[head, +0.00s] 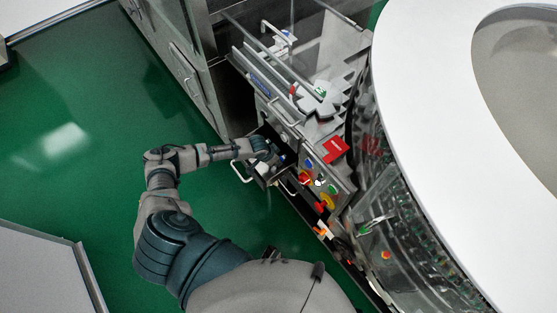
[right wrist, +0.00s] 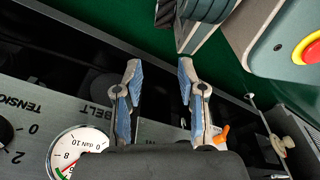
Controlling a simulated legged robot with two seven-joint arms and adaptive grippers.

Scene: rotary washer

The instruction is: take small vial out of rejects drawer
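The rejects drawer (head: 270,182) appears as a dark open box pulled out of the machine front in the head view, with a pale handle (head: 240,172) on its left side. My left gripper (head: 272,157) reaches down into this drawer. Its fingers are small and dark there, so I cannot tell whether they are open or shut. I cannot make out the small vial; small pale specks show near the fingers. My right gripper (right wrist: 159,68) is open and empty in the right wrist view, its two blue-padded fingers apart.
A control panel (head: 322,185) with red and yellow buttons is right of the drawer. The large white-topped washer (head: 430,90) fills the right side. A panel with a dial gauge (right wrist: 78,150) lies beside my right gripper. Green floor (head: 70,120) is free at left.

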